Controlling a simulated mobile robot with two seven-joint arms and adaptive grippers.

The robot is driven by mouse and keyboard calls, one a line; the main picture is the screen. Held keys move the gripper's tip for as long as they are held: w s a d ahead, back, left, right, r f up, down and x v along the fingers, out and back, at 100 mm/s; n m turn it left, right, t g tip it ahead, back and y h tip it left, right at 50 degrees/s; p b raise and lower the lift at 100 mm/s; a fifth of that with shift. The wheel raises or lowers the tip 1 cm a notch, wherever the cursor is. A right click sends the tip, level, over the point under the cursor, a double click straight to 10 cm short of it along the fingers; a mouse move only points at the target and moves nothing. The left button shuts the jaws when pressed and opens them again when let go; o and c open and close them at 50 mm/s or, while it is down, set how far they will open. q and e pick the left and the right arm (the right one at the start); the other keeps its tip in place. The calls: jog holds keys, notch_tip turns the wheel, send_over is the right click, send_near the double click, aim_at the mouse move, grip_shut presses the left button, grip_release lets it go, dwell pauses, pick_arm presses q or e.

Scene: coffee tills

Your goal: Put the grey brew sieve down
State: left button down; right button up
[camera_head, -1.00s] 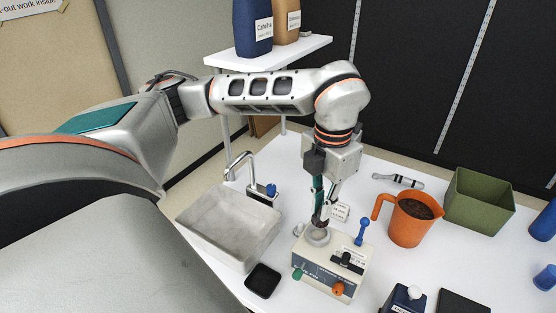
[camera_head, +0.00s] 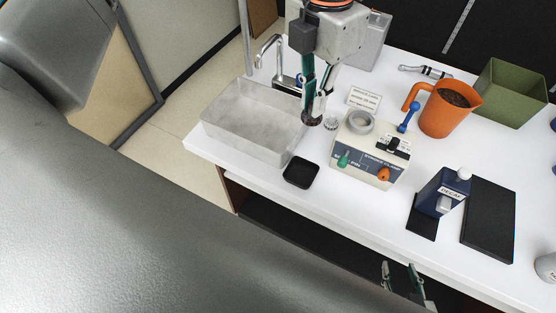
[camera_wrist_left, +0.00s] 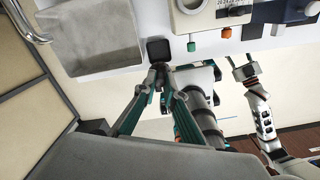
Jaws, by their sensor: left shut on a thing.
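My left gripper (camera_head: 313,108) is shut on the brew sieve (camera_head: 312,121), a small round piece at its fingertips, mostly hidden by the fingers and dark on top. It is between the steel basin and the brew machine (camera_head: 370,155); I cannot tell whether it touches the table. The machine has a grey ring (camera_head: 359,121) on top, apart from the gripper. In the left wrist view the left fingers (camera_wrist_left: 160,70) come together near a black square pad (camera_wrist_left: 160,48). My right gripper (camera_head: 401,270) is open and empty low in front of the table.
The steel basin (camera_head: 236,132) and tap (camera_head: 268,48) are at left. The black pad (camera_head: 301,172) lies in front. An orange jug (camera_head: 448,118), green bin (camera_head: 513,92), DECAF box (camera_head: 440,190) and black slab (camera_head: 488,220) are at right. A small ribbed piece (camera_head: 331,124) is beside the machine.

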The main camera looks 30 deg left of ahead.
pick_arm(q)
jog(key=shift+s, duration=0.15)
jog(key=shift+s+a+f, duration=0.1)
jog(key=shift+a+f, duration=0.05)
notch_tip(320, 180, down, 20)
jog(key=shift+r, duration=0.15)
pick_arm(e)
jog(key=shift+a+r, duration=0.1)
jog(key=shift+a, duration=0.25)
pick_arm(q)
jog(key=c, duration=2.1)
grip_release()
